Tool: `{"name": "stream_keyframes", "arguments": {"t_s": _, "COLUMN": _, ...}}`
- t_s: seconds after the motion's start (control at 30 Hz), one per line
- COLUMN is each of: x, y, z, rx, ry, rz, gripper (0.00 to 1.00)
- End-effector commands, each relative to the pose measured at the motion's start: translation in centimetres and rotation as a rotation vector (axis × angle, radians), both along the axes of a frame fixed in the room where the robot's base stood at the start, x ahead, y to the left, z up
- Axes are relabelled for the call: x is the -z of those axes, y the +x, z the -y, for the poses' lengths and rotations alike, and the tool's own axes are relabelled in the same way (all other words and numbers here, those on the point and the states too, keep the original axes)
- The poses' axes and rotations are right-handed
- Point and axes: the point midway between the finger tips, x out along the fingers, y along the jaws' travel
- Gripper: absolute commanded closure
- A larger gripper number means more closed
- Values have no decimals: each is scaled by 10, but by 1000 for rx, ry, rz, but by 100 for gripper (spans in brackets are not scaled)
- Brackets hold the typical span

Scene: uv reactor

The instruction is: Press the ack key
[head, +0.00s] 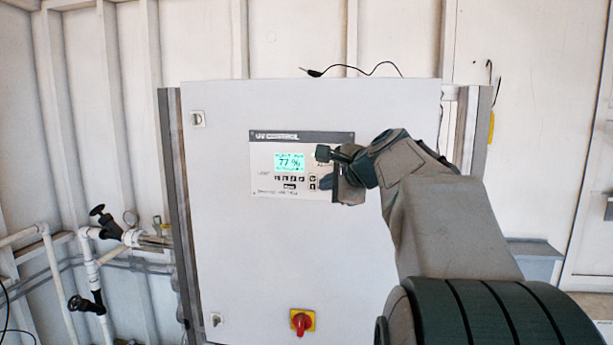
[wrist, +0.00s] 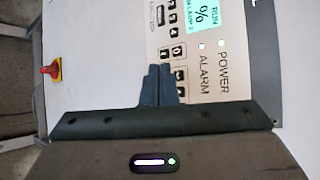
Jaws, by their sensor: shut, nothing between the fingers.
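The UV control panel (head: 265,185) is set in the front of a light grey cabinet. Its screen (head: 289,162) is lit and reads 77 %. Rows of small keys (head: 289,178) sit below the screen; their labels are too small to read, so I cannot tell which is the ack key. My gripper (head: 322,168) is in front of the panel's right part and hides some of it. In the wrist view my gripper (wrist: 159,72) is shut and empty, its fingertips over the keypad beside the keys (wrist: 166,30). I cannot tell whether the tips touch the panel.
A red rotary switch (head: 301,320) on a yellow plate is low on the cabinet (head: 230,250). Pipes with black-handled valves (head: 105,220) stand at the left. A black cable (head: 350,68) lies along the cabinet's top.

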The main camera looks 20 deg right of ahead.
Motion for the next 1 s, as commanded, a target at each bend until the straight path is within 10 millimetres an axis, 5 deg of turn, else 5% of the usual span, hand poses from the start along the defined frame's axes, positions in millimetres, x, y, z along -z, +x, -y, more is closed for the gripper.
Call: {"name": "stream_keyframes", "arguments": {"t_s": 1.0, "x": 0, "y": 9, "z": 6, "rx": 0, "ry": -1, "rz": 0, "gripper": 100}}
